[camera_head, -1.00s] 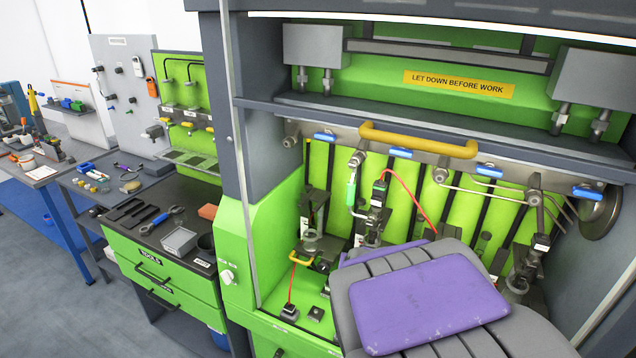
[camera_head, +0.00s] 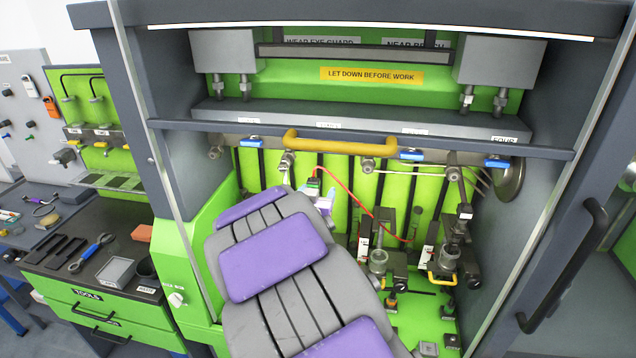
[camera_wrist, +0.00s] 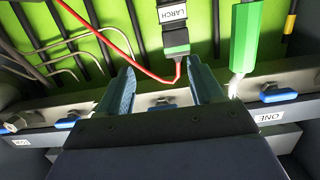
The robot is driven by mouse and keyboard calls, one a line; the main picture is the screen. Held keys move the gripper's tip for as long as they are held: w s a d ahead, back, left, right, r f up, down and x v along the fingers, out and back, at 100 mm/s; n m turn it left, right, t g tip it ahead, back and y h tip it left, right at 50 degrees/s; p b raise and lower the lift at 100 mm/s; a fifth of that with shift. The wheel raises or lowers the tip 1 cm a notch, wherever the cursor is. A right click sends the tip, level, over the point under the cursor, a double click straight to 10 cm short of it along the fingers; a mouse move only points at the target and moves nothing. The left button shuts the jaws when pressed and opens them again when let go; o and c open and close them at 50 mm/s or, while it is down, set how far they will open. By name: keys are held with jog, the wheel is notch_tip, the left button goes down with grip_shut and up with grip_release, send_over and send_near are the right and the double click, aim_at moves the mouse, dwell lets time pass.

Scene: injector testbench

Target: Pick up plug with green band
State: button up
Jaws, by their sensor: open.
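The plug with the green band (camera_wrist: 176,46) shows in the wrist view as a dark body with a green ring near one end. A red cable comes out of that end, and a white LARCH tag sits on the body. My gripper (camera_wrist: 162,70) is open, with one finger on each side of the plug's cable end. The plug lies nearer the right finger; I cannot tell whether they touch. In the head view my gripper (camera_head: 322,202) is at the bench's back, and my arm hides most of the plug.
A bright green sleeve (camera_wrist: 245,45) hangs just right of my fingers in the wrist view. A rail with blue valve handles (camera_head: 411,155) and a yellow bar (camera_head: 325,143) run above. Metal fixtures (camera_head: 378,262) stand to the right. A tool cabinet (camera_head: 100,305) is at left.

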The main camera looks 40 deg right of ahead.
aim_at(314, 179)
jog(key=shift+w+d+f, duration=0.15)
jog(key=shift+w+d, duration=0.15)
jog(key=shift+w, duration=0.25)
jog(key=shift+w+d+f, duration=0.1)
jog(key=shift+w+d, duration=0.2)
jog(key=shift+w, duration=0.25)
jog(key=shift+w+a+r, duration=0.15)
jog(key=shift+w+a, duration=0.3)
jog(key=shift+a, duration=0.1)
jog(key=shift+w+a+r, duration=0.15)
jog(key=shift+w+a, duration=0.25)
jog(key=shift+a, duration=0.1)
jog(key=shift+d, duration=0.1)
jog(key=w+d, duration=0.1)
jog(key=d, duration=0.1)
jog(key=w+d+f, duration=0.1)
jog(key=d, duration=0.1)
jog(key=w+d, duration=0.1)
jog(key=d, duration=0.2)
jog(key=shift+f, duration=0.35)
jog(key=shift+w+a+r, duration=0.1)
jog(key=shift+w+a, duration=0.1)
jog(key=shift+a, duration=0.25)
jog(key=shift+w+a+r, duration=0.1)
jog(key=shift+w+a, duration=0.1)
jog(key=shift+a, duration=0.25)
jog(key=shift+d+f, duration=0.15)
jog(key=shift+d, duration=0.2)
jog(key=c, duration=1.1)
